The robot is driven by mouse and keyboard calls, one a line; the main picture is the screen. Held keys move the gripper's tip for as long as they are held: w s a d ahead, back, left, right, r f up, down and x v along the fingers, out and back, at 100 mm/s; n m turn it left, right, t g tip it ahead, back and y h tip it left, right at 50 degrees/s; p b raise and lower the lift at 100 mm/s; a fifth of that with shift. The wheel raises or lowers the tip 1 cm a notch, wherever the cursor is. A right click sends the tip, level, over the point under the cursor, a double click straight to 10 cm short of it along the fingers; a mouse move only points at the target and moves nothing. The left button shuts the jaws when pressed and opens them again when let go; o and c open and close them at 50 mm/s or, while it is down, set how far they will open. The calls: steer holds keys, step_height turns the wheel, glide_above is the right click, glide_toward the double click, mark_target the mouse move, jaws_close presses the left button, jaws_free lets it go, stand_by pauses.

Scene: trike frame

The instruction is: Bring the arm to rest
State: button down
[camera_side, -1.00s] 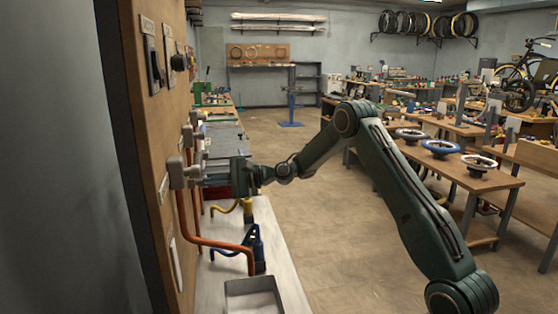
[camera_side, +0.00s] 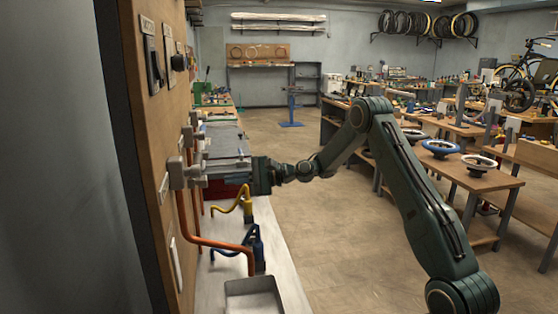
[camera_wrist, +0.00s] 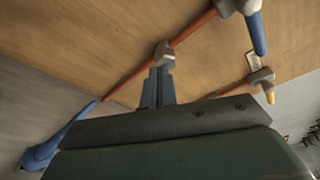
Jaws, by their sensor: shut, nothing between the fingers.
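My gripper (camera_side: 212,172) is stretched out level toward the wooden wall panel (camera_side: 152,120) at the left of the side view. In the wrist view, my gripper (camera_wrist: 158,82) shows as two narrow fingers held together with nothing between them. A grey pipe fitting (camera_side: 177,172) sits on the panel beyond the fingertips. In the wrist view, a grey fitting (camera_wrist: 165,54) on an orange pipe appears just past the fingertips. I cannot tell how wide the gap to it is.
Orange pipes (camera_side: 215,243) run down the panel. A yellow-handled tool (camera_side: 248,210) and a blue-handled tool (camera_side: 257,248) stand over the white bench (camera_side: 285,270). A grey tray (camera_side: 252,288) is at its front. Open floor (camera_side: 330,235) lies right of the bench.

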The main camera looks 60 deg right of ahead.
steer(key=shift+a, duration=0.1)
steer(key=s+a+r+n+g+h, duration=0.4)
steer(key=s+a+r+n+g, duration=0.3)
steer(key=s+a+n, duration=0.55)
steer(key=s+a+n+g+h, duration=0.1)
steer(key=s+n+h, duration=0.3)
steer(key=s, duration=2.3)
steer(key=shift+s+f+n+h, duration=0.15)
steer(key=shift+s+n+h, duration=0.25)
steer(key=shift+n, duration=0.05)
